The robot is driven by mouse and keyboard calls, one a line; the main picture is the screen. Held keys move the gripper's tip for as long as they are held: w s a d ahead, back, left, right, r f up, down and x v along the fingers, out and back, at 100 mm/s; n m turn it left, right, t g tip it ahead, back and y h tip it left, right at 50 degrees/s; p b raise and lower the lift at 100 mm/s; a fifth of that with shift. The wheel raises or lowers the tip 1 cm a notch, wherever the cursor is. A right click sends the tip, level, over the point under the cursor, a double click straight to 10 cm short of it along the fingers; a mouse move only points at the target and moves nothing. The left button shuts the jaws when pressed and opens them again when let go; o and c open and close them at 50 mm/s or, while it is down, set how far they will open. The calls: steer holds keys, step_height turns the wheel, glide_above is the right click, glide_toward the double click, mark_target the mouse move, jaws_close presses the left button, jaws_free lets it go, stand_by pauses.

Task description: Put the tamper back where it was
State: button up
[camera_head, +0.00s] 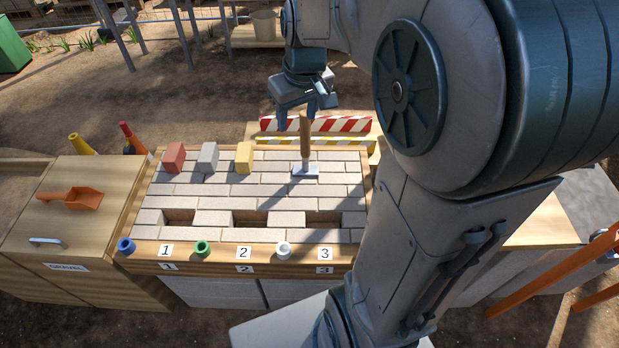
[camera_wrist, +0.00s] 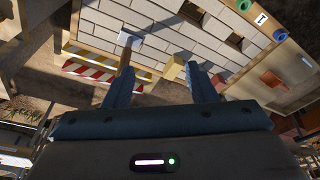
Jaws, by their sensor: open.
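The tamper (camera_head: 305,143) has a wooden handle and a flat square metal foot. It stands upright on the pavers toward the far right of the paved table (camera_head: 188,234). My gripper (camera_head: 302,114) is open above and behind the handle's top in the head view. In the wrist view my gripper (camera_wrist: 162,88) has nothing held between its fingers. There the tamper's foot (camera_wrist: 128,39) lies beyond the left finger, and its handle runs down behind that finger. I cannot tell whether they touch.
Red (camera_head: 174,157), grey (camera_head: 208,157) and yellow (camera_head: 244,157) blocks stand left of the tamper. Gaps in the paving lie near labels 1, 2 and 3. Striped boards (camera_head: 340,124) stand behind the table. A gravel box (camera_head: 95,215) with an orange scoop (camera_head: 75,197) is at left.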

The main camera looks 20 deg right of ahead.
steer(key=s+a+f+m, duration=0.1)
steer(key=s+a, duration=0.1)
steer(key=s, duration=0.5)
steer(key=s+a+m, duration=0.1)
steer(key=s, duration=0.7)
steer(key=shift+s+a+f+t, duration=0.25)
steer(key=shift+a+f+t, duration=0.05)
steer(key=shift+a+f, duration=0.05)
